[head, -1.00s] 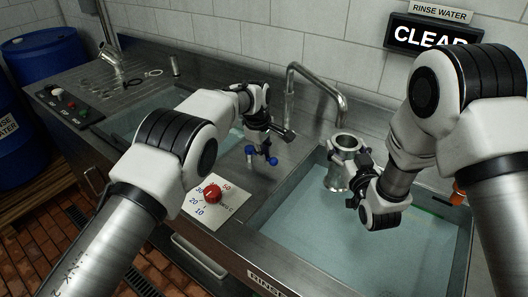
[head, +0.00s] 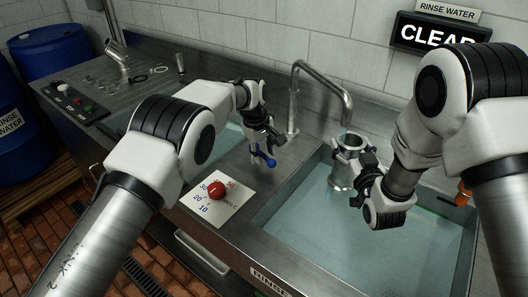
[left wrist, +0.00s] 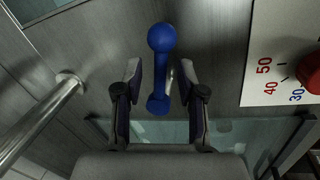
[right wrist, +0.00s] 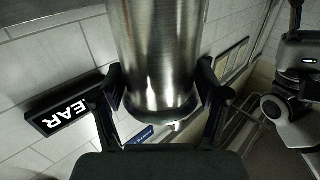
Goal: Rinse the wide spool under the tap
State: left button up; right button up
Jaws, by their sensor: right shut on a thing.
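The wide spool (head: 341,172), a shiny metal tube with flanged ends, is upright over the right basin, its top just below the mouth of the tap (head: 320,78). My right gripper (head: 360,172) is shut on its side. In the right wrist view the spool (right wrist: 162,60) stands between the fingers. I see no water stream from the tap. A blue two-knobbed handle (head: 264,156) sits on the counter left of the tap. My left gripper (head: 268,142) is open at it. In the left wrist view the handle (left wrist: 160,72) lies between the spread fingers; contact is unclear.
The right basin (head: 266,214) holds water. A red knob (head: 217,190) on a temperature dial plate (head: 232,208) sits on the counter. A sign (head: 436,34) on the wall reads CLEAR. Blue barrels (head: 50,55) stand far left.

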pick_arm(q)
notch_tip(320, 180, up, 12)
jog(key=s+a, duration=0.1)
jog(key=shift+s+a, duration=0.15)
jog(key=shift+a, duration=0.25)
jog(key=shift+f, duration=0.15)
dwell(0.3)
